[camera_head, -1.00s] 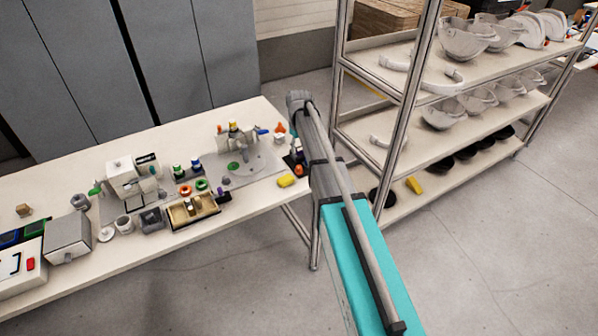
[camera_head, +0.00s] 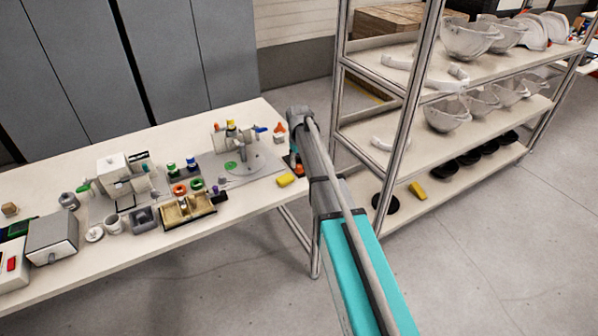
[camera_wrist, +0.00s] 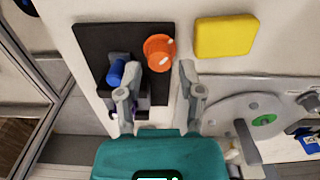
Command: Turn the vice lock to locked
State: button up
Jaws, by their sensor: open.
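In the wrist view, a black plate (camera_wrist: 95,38) carries an orange round knob (camera_wrist: 158,56) with white marks and a dark grey block with a blue cylinder (camera_wrist: 116,72). The orange knob looks like the vice lock, but I cannot read its setting. My gripper (camera_wrist: 157,84) is open, with one finger beside the blue cylinder and the other just right of the knob. The knob shows between and a little beyond the fingertips. I cannot tell whether they touch it. In the head view, my arm partly hides this spot.
A yellow block (camera_wrist: 225,36) lies right of the plate and also shows in the head view (camera_head: 285,180). A grey fixture with a round disc (camera_wrist: 243,112) is close by on the right. The crowded table (camera_head: 120,262) adjoins a shelf rack (camera_head: 409,115) of helmet shells.

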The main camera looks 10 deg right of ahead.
jog(key=shift+f+b, duration=0.95)
jog(key=shift+f, duration=0.3)
jog(key=shift+c, duration=0.2)
grip_shut()
